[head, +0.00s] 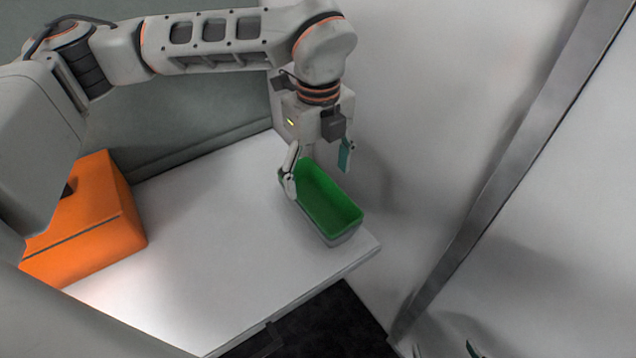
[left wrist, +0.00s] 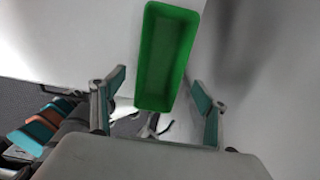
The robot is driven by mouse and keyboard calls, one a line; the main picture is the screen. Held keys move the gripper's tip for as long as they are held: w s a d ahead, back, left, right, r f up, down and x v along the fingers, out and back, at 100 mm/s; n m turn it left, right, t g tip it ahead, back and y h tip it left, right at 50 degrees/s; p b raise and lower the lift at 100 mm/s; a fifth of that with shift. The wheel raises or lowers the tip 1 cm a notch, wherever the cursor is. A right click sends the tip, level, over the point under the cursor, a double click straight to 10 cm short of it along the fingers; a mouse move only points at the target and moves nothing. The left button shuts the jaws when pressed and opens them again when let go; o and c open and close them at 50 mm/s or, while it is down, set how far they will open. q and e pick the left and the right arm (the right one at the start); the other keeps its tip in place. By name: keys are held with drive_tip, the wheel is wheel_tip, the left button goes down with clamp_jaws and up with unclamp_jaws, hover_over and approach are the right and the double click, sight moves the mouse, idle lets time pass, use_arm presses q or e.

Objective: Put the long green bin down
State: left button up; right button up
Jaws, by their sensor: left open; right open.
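The long green bin (head: 330,202) stands upright at the right end of the white table (head: 215,225), close to its front edge and corner. It looks empty, with a grey lower outside. My left gripper (head: 318,168) is above the bin's far part, open, with one finger on each side of the bin. In the left wrist view the bin (left wrist: 166,58) lies beyond and between the spread fingertips (left wrist: 158,92), with gaps showing on both sides. My right gripper (head: 445,350) shows only partly at the bottom edge, open and away from the bin.
An orange box (head: 85,225) stands at the table's left side. A pale wall (head: 420,110) rises close to the right of the bin, with a grey metal strip (head: 500,175) on it. The table's middle is clear. A dark floor (head: 310,330) shows below the front edge.

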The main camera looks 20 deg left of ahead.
use_arm(q)
wheel_tip(320, 180, up, 9)
idle(0.3)
idle(0.5)
